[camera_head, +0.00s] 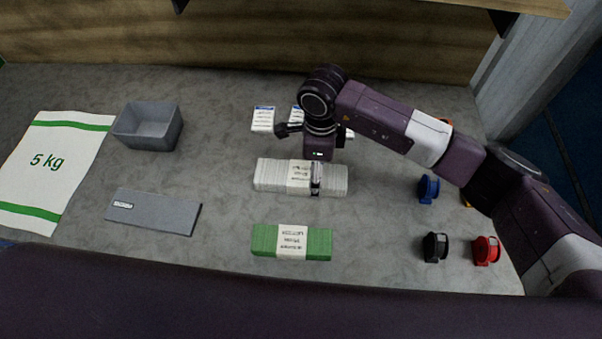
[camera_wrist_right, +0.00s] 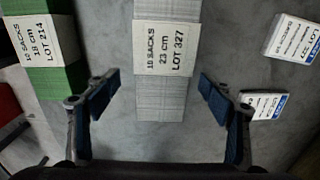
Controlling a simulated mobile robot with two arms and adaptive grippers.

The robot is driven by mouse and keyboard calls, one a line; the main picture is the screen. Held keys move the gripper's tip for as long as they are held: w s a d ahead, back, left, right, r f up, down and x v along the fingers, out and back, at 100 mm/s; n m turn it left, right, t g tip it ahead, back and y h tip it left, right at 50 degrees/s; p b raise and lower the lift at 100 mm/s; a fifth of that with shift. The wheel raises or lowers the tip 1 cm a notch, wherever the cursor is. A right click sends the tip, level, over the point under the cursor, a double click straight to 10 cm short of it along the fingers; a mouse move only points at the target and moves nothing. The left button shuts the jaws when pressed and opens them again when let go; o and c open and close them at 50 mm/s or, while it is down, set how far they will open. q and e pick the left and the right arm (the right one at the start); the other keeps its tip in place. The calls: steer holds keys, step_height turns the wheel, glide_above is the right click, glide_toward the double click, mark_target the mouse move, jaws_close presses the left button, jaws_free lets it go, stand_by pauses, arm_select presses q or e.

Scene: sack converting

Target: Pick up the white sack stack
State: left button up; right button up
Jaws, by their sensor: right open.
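The white sack stack (camera_head: 272,175) lies flat at the middle of the grey table, with a paper band around it. In the right wrist view the white sack stack (camera_wrist_right: 160,103) runs up the middle, and its band reads 10 sacks, 23 cm, LOT 327. My right gripper (camera_head: 316,178) is over the right part of the stack. In the wrist view my right gripper (camera_wrist_right: 160,90) is open, with one finger to each side of the stack and gaps between. Whether the fingertips reach down beside the stack is unclear. My left gripper is not in view.
A green sack stack (camera_head: 263,240) lies nearer. White cards (camera_head: 263,119) lie behind. A grey bin (camera_head: 148,128), a grey slab (camera_head: 153,213) and a 5 kg sack (camera_head: 50,165) are left. Blue (camera_head: 428,189), black (camera_head: 435,247) and red (camera_head: 486,250) items stand right.

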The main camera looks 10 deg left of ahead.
steer(key=f, duration=0.2)
steer(key=f+p, duration=0.1)
steer(key=shift+w+d+f, duration=0.15)
steer(key=shift+w+f, duration=0.1)
steer(key=shift+f, duration=0.25)
steer(key=c, duration=0.7)
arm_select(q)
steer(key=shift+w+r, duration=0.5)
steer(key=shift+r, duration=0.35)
arm_select(e)
steer(key=shift+r, duration=0.1)
steer(key=c, duration=0.9)
steer(key=shift+c, duration=0.2)
